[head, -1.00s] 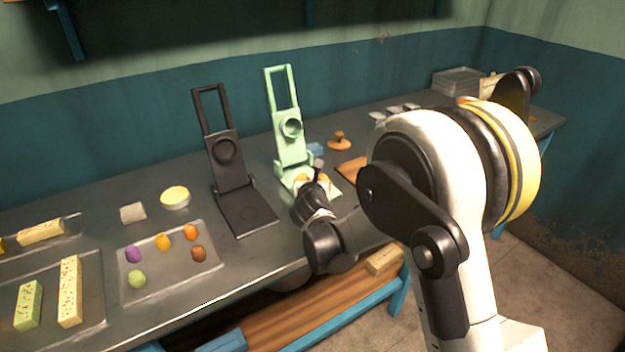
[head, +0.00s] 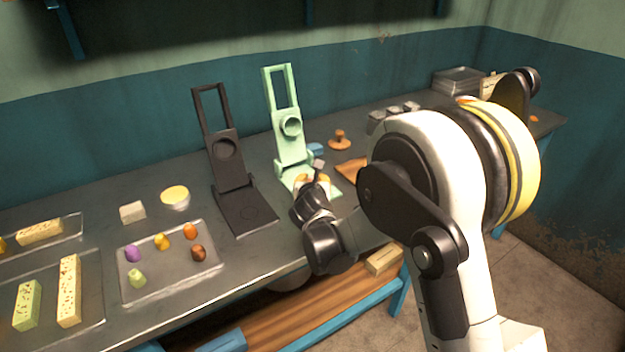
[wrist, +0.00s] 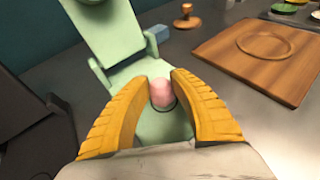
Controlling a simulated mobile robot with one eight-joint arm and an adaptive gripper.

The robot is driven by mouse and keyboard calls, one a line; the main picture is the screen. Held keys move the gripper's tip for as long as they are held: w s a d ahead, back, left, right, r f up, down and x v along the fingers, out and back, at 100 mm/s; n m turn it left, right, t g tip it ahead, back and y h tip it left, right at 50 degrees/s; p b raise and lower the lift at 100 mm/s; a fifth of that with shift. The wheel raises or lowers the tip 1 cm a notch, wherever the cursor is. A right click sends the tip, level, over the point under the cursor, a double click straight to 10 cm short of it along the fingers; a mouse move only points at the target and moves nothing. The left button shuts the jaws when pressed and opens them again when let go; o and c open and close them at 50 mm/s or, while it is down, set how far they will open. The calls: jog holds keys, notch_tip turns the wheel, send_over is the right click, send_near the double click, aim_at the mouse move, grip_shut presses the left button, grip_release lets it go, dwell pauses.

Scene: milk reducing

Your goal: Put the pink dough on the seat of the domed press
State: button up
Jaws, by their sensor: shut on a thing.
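The pink dough (wrist: 161,95) is a small rounded lump between the yellow fingertips of my gripper (wrist: 162,84), which is shut on it. The pale green press (wrist: 155,125) lies under it, with its base plate beneath the dough and part of a round seat outline just by it. I cannot tell whether the dough touches the plate. In the head view the green press (head: 291,148) stands open, its upper arm raised with a round head on it. My gripper (head: 313,187) is low over its base, and the dough is hidden there.
A black press (head: 226,165) stands open to the left. A tray (head: 165,280) of several coloured dough lumps is front left. To the right of the green press are a wooden board (wrist: 290,65), a wooden stamp (head: 340,142) and a blue block (wrist: 157,34).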

jog(key=shift+f, duration=0.15)
jog(key=o, duration=1)
jog(key=shift+s, duration=0.1)
jog(key=v, duration=1.1)
jog(key=shift+s, duration=0.35)
jog(key=s+d+r+m+g+h, duration=0.1)
jog(key=s+d+r+m+g, duration=0.2)
jog(key=d+m, duration=0.45)
jog(key=s+d+r+m+h, duration=0.1)
jog(key=s+d+r+m, duration=0.1)
jog(key=s+d+m, duration=0.6)
jog(key=s+d+m+g, duration=0.1)
jog(key=s+d+m, duration=0.1)
jog(key=s+m, duration=0.3)
jog(key=s+d+m+g+y, duration=0.1)
jog(key=s+d+m, duration=0.1)
jog(key=s+m, duration=0.4)
jog(key=s+d+m+g, duration=0.1)
jog(key=s+d+m, duration=0.1)
jog(key=s+m, duration=0.4)
jog(key=shift+f+m+g+y, duration=0.15)
jog(key=shift+f+m+y, duration=0.05)
jog(key=shift+m, duration=0.75)
jog(key=shift+f+m+g+y, duration=0.15)
jog(key=shift+f+m+y, duration=0.05)
jog(key=shift+m, duration=0.7)
